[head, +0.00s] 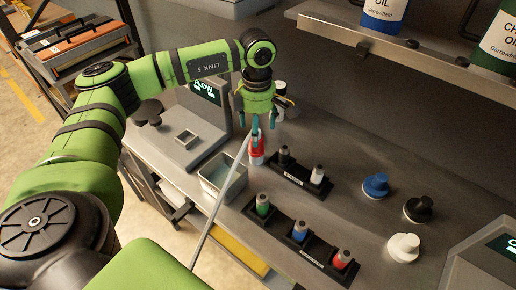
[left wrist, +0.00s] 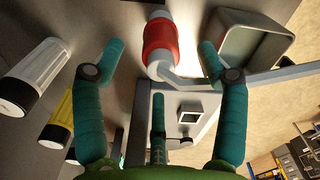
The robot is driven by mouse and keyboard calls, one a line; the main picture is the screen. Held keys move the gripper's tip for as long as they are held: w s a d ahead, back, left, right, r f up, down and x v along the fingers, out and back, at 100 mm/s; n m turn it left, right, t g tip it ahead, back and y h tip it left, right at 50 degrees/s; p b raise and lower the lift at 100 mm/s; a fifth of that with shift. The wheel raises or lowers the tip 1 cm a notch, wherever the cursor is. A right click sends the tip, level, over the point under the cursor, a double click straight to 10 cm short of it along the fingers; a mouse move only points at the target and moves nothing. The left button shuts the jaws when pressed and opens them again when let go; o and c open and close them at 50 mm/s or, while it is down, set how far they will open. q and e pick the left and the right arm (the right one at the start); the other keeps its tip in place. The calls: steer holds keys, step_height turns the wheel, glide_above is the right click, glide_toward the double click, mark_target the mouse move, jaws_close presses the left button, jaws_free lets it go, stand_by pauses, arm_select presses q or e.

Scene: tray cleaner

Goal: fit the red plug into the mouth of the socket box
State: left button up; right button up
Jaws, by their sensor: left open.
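The red plug (head: 257,146) is a pale cylinder with a red band. It stands on the bench below my left gripper (head: 257,122), and a pale bent tube or cable runs from it toward the lower left. In the left wrist view the plug (left wrist: 159,42) lies between the two spread teal fingertips of my left gripper (left wrist: 160,52), with gaps on both sides. The left gripper is open and empty. The socket box (head: 187,138) is a grey block with a small square mouth, left of the plug; it also shows in the left wrist view (left wrist: 190,118). My right gripper is out of view.
A metal bin (head: 209,189) stands close left of the plug. Black racks (head: 292,174) (head: 298,246) with coloured cylinders are to its right. Blue (head: 376,184), black (head: 418,208) and white (head: 403,246) knobs stand farther right. A shelf (head: 400,48) overhangs the back.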

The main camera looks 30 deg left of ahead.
arm_select(q)
step_height(320, 180, down, 4)
steer(key=shift+a+f+p, duration=0.15)
steer(key=shift+f+p, duration=0.1)
steer(key=shift+p, duration=0.85)
steer(key=shift+f, duration=0.4)
steer(key=shift+s, duration=0.1)
steer(key=c, duration=1.4)
jaws_close()
